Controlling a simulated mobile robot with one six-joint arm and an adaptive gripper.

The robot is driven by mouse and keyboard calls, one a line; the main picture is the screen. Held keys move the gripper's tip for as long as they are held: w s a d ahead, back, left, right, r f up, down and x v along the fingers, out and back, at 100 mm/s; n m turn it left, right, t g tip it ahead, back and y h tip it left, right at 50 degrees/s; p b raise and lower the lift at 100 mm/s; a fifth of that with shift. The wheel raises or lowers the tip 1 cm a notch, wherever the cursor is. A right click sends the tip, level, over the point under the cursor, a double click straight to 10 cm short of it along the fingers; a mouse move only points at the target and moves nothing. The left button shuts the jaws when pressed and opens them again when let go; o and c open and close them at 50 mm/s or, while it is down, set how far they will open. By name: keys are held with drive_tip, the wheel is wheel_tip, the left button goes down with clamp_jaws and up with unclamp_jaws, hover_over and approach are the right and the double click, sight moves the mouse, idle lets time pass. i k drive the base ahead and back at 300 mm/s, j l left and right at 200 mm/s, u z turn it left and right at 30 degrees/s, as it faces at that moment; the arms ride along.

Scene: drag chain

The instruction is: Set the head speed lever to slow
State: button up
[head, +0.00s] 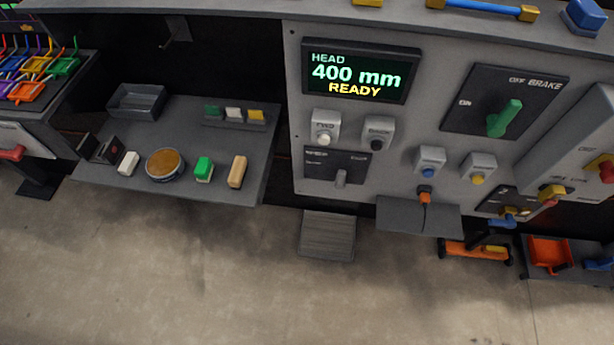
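A small grey lever (341,178) sits on a dark plate (318,170) at the lower left of the grey control panel in the head view. It looks like the head speed lever. Its handle hangs down near the middle of the plate, a little right of centre. The small white words on the plate are too blurred to read, so I cannot tell its setting. The display (361,71) above reads HEAD, 400 mm, READY. My gripper is not in view.
Two push buttons (325,138) sit just above the lever plate. A green brake lever (504,118) is to the right. A grey shelf (400,212) juts out below right. A side table (225,185) with small blocks is left. Bare floor lies in front.

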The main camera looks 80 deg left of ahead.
sight(340, 183)
drive_tip(key=u, duration=0.5)
drive_tip(key=j+u, duration=0.1)
drive_tip(key=u, duration=0.9)
drive_tip(key=j+u, duration=0.1)
drive_tip(key=u, duration=0.85)
drive_tip(key=i+l, duration=0.2)
drive_tip(key=i, duration=0.15)
